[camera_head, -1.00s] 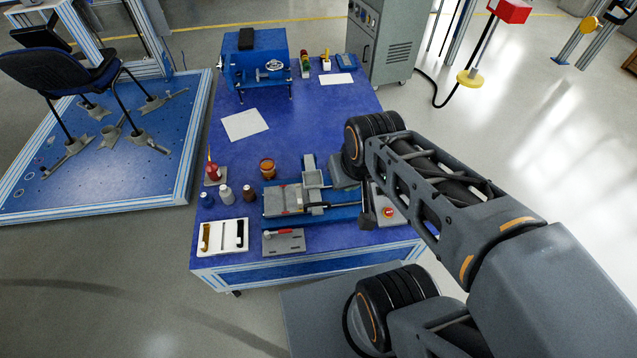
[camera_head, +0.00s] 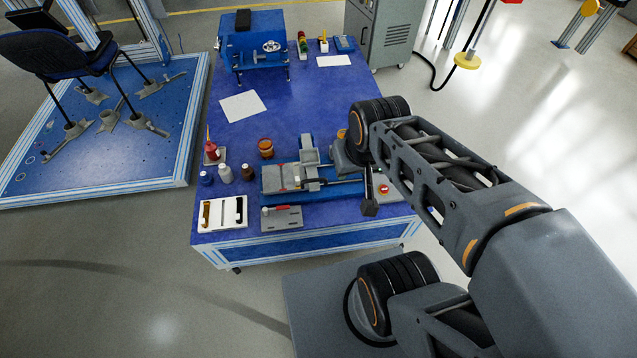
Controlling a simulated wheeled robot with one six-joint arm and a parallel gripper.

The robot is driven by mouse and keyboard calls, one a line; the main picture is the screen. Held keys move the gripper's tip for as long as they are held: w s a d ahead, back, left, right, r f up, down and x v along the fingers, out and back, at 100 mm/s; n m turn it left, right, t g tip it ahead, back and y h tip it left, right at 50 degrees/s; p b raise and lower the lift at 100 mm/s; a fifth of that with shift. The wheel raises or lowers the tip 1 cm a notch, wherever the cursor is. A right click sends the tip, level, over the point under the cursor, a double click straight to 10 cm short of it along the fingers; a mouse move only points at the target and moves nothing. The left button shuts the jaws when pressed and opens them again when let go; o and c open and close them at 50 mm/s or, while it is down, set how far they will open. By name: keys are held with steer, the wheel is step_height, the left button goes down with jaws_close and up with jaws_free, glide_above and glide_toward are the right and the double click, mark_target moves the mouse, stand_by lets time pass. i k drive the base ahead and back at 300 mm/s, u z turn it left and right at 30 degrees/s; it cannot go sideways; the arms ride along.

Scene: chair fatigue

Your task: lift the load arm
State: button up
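A blue bench fixture (camera_head: 270,187) with grey plates and a thin dark rod (camera_head: 345,183) lies near the front of the blue table. I cannot tell for sure which part is the load arm. My arm reaches in from the right, and its dark wrist joint hides the fixture's right end. A dark vertical piece with a blocky lower end (camera_head: 369,208) hangs at the rod's right end, below the wrist. I cannot tell whether it belongs to my gripper or to the fixture. My gripper's fingers cannot be made out, nor whether they hold anything.
A box with a red button (camera_head: 384,189) sits right of the fixture. Small bottles (camera_head: 225,173), an orange-brown jar (camera_head: 265,148), a white tray (camera_head: 222,224) and a grey plate (camera_head: 282,218) surround it. A blue vise-like machine (camera_head: 252,45) stands behind.

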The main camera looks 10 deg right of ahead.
mark_target(309, 157)
steer(key=z, duration=0.3)
steer(key=k, duration=0.25)
steer(key=u, duration=1.05)
steer(key=i, duration=0.55)
steer(key=z, duration=0.95)
